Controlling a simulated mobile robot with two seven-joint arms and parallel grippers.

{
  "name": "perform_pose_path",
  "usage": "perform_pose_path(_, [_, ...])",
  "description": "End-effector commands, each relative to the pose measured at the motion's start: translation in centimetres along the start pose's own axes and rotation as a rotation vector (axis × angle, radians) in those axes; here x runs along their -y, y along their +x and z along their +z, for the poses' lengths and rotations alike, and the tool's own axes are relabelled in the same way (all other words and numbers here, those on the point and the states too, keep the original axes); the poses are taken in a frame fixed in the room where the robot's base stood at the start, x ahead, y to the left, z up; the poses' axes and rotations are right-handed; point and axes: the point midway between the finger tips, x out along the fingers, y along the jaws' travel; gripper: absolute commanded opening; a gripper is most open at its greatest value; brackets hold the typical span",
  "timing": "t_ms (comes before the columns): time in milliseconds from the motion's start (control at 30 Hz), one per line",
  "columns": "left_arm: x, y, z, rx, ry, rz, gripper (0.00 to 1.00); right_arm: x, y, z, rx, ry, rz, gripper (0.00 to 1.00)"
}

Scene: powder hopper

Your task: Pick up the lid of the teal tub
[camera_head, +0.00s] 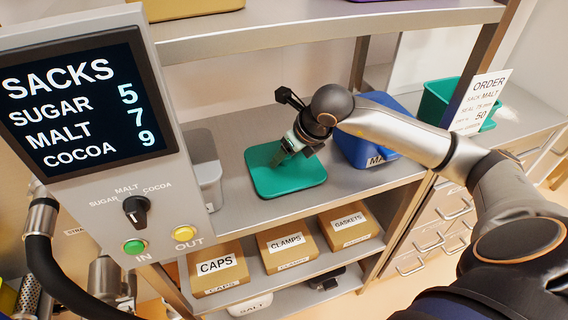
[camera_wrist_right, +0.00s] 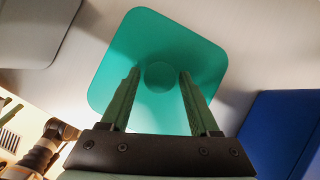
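The teal lid (camera_head: 262,181) is a flat rounded square lying on the grey metal shelf in the head view. It fills the middle of the right wrist view (camera_wrist_right: 205,60), with a round knob (camera_wrist_right: 160,76) at its centre. My right gripper (camera_head: 283,157) is above the lid, pointing down at its middle. In the wrist view its two green fingers (camera_wrist_right: 159,75) are apart, one on each side of the knob, with gaps showing. How high the tips are above the lid is hard to tell. An open teal tub (camera_head: 436,100) stands at the right. My left gripper is out of view.
A blue bin (camera_head: 357,151) is close right of the lid, and a grey container (camera_head: 208,180) is at its left. An order card (camera_head: 478,103) stands by the tub. A display panel (camera_head: 85,100) fills the left. Labelled boxes (camera_head: 285,248) sit below; another shelf (camera_head: 320,22) runs above.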

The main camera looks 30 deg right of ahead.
Motion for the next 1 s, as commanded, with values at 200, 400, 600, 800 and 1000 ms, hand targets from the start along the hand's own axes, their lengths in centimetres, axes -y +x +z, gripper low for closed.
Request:
perform_pose_path(200, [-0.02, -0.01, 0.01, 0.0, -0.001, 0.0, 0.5, 0.01, -0.04, 0.01, 0.0, 0.0, 0.0, 0.36])
perform_pose_path(400, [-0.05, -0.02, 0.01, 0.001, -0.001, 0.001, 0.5, 0.01, -0.05, 0.02, 0.0, 0.0, 0.0, 0.14])
perform_pose_path(600, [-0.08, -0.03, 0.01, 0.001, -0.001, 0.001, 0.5, 0.02, -0.05, 0.02, 0.0, 0.0, 0.0, 0.0])
perform_pose_path(800, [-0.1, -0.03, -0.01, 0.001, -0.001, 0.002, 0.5, 0.02, -0.07, 0.05, 0.001, 0.0, 0.0, 0.0])
perform_pose_path(1000, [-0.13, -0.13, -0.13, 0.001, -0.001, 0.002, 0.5, 0.21, -0.29, 0.24, 0.002, 0.0, -0.001, 0.0])
